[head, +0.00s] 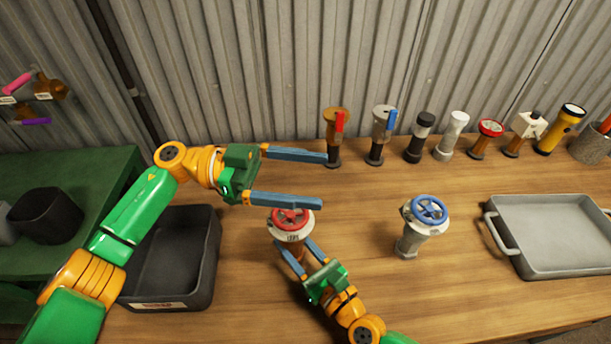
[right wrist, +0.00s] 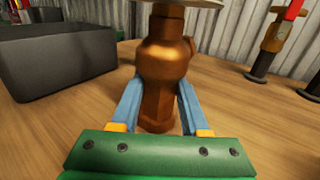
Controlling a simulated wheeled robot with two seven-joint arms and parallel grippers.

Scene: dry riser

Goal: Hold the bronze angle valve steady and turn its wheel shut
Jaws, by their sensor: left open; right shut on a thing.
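The bronze angle valve (right wrist: 164,70) stands upright on the wooden bench. Its red wheel (head: 291,218) sits on top, above a pale collar with a label. My right gripper (head: 292,257) is shut on the valve's body below the collar, and the right wrist view shows one blue finger on each side of the bronze body. My left gripper (head: 322,179) is open and empty, with its two blue fingers wide apart, pointing right. It is behind and above the red wheel and appears clear of it. The wheel is out of the right wrist view.
A grey valve with a blue wheel (head: 428,211) stands to the right. A black bin (head: 213,260) is at left, a grey metal tray (head: 560,261) at far right. Several fittings and torches, including a lever valve (head: 334,140), line the back by the corrugated wall.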

